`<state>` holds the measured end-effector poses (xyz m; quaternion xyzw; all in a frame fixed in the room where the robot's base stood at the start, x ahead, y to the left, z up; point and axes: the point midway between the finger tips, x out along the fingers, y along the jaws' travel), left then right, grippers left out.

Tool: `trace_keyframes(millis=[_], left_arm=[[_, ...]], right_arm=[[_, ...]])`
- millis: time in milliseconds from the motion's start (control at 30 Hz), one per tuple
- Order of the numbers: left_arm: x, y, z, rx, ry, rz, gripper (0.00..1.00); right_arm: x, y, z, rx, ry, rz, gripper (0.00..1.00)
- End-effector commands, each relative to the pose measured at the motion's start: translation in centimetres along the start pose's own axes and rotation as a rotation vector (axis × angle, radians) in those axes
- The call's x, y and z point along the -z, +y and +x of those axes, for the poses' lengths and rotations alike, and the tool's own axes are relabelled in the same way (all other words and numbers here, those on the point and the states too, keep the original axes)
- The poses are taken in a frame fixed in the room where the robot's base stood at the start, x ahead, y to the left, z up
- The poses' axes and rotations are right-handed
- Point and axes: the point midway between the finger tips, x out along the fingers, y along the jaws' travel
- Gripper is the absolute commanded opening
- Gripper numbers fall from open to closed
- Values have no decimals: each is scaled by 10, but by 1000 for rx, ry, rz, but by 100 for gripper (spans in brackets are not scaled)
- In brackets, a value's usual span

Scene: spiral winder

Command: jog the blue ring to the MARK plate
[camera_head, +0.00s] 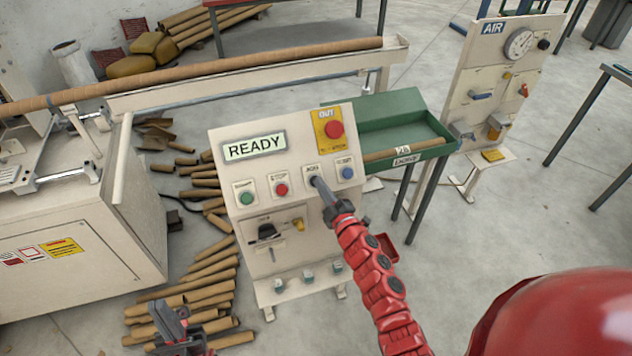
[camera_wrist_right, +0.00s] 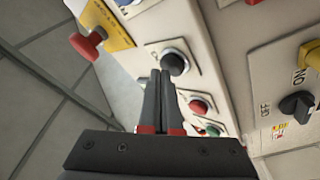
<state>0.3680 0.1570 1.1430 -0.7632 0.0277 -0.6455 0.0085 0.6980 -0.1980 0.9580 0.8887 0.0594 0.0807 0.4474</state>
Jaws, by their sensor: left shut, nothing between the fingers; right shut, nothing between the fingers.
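I see no blue ring and no MARK plate in either view. A long brown tube (camera_head: 215,73) lies along the winder at the back. The control panel (camera_head: 240,178) stands in the middle with a lit READY display (camera_head: 254,146). My right gripper (camera_head: 317,183) is shut and empty at the panel's button labelled JOG. In the right wrist view its closed fingertips (camera_wrist_right: 160,73) are beside the black button (camera_wrist_right: 174,61); I cannot tell whether they touch it. My left gripper (camera_head: 170,316) is shut and empty, low at the left, away from the panel.
A red emergency button (camera_head: 334,130) sits at the panel's top right. Green (camera_head: 246,197), red (camera_head: 281,189) and blue (camera_head: 346,173) buttons share the JOG row. A green tray (camera_head: 395,108) holds a tube. Loose tubes (camera_head: 205,285) lie on the floor. An AIR panel (camera_head: 505,70) stands right.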

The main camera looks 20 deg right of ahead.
Motion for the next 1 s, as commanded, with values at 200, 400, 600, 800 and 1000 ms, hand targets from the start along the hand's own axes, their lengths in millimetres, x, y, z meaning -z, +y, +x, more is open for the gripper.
trace_keyframes(millis=[200, 400, 600, 800, 1000], left_arm=[[0, 0, -3, 0, 0, 0, 0], [-1, 0, -5, 0, 0, 0, 0], [-1, 0, -5, 0, 0, 0, 0], [-1, 0, -3, 0, 0, 0, 0], [0, 0, 3, 0, 0, 0, 0]], right_arm=[[-2, -2, 2, 0, 0, 0, 0], [-3, -3, 4, 0, 0, 0, 0], [-3, -3, 4, 0, 0, 0, 0], [-2, -2, 3, 0, 0, 0, 0], [3, 3, -3, 1, -2, 1, 0]])
